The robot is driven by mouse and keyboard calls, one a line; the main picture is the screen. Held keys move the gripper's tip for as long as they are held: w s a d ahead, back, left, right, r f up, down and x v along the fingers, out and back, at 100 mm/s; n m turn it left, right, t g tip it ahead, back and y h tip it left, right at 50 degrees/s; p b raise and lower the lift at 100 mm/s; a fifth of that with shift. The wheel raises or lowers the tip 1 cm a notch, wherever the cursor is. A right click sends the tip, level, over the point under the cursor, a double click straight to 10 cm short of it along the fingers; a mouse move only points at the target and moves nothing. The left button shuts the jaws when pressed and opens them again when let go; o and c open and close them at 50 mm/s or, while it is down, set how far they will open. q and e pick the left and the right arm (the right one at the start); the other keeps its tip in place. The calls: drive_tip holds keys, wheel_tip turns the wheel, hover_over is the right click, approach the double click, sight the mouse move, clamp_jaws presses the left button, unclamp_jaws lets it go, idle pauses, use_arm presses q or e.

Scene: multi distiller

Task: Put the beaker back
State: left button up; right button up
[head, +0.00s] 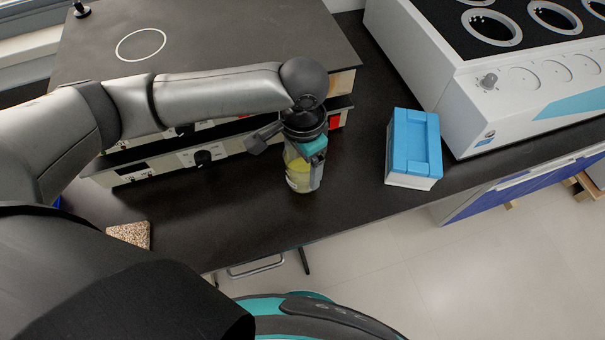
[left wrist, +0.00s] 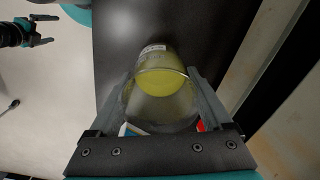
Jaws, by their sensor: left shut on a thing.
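The beaker (head: 298,172) is clear glass with yellow liquid and a white label. It is near the front of the dark bench, beside the black-topped device. My left gripper (head: 308,178) is shut on it, with one finger on each side, as the left wrist view shows around the beaker (left wrist: 160,84). I cannot tell whether its base touches the bench. A white ring (head: 141,45) is marked on the device's black top and is empty. My right gripper (left wrist: 50,30) shows small in the left wrist view, open and empty, over the floor.
A blue-lidded white box (head: 413,148) stands to the right of the beaker. A large white machine (head: 500,100) with round openings is at the right. The black-topped device (head: 225,30) is behind my left arm. A speckled brown piece (head: 129,235) lies at the bench's front left.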

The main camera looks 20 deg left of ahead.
use_arm(q)
wheel_tip(320, 180, down, 4)
drive_tip(key=shift+r+b, duration=0.15)
drive_tip(key=shift+b, duration=0.4)
drive_tip(key=shift+f, duration=0.25)
drive_tip(key=o, duration=1.6)
drive_tip(key=shift+c, duration=0.2)
wheel_tip(320, 180, up, 12)
drive_tip(key=p, duration=0.3)
drive_tip(key=shift+r, duration=0.15)
